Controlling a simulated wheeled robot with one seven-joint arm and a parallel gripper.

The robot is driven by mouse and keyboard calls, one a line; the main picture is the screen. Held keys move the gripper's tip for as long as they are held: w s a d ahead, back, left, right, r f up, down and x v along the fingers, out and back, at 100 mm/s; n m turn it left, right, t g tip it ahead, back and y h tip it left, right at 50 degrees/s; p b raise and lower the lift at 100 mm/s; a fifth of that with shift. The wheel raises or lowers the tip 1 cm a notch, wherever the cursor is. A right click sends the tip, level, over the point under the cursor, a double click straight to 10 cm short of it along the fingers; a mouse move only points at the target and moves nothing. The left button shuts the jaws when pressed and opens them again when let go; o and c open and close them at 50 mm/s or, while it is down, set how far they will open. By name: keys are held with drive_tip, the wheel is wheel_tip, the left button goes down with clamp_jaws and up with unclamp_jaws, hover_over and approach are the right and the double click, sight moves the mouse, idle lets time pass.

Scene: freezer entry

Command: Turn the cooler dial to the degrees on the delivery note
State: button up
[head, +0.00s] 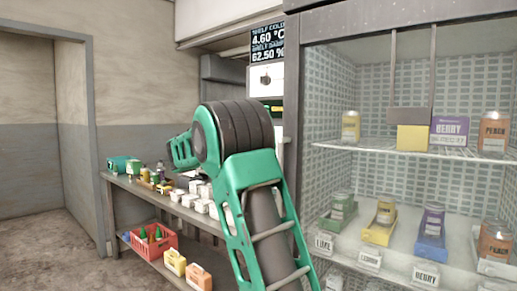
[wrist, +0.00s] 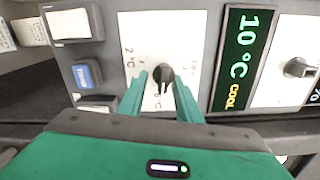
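The cooler dial (wrist: 163,74) is a black knob on a white plate in the wrist view. The plate shows "2°C" at the dial's left; its other marks are partly hidden or too small to read. The green display (wrist: 239,62) beside it reads 10°C COOL. My gripper (wrist: 161,80) has its two green fingers on either side of the knob, seemingly with small gaps. In the head view my gripper is hidden behind my arm. I cannot make out a delivery note.
A second knob (wrist: 300,68) is right of the display, and a blue button (wrist: 87,73) is left. The screen (head: 267,43) reads 4.60 °C and 62.50 %. A shelf cabinet (head: 297,120) with jars stands right. A bench (head: 122,183) with small goods stands left.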

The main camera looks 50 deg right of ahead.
drive_tip(key=a, duration=1)
drive_tip(key=shift+s+a, duration=0.35)
drive_tip(key=shift+a, duration=0.05)
drive_tip(key=shift+f, duration=0.1)
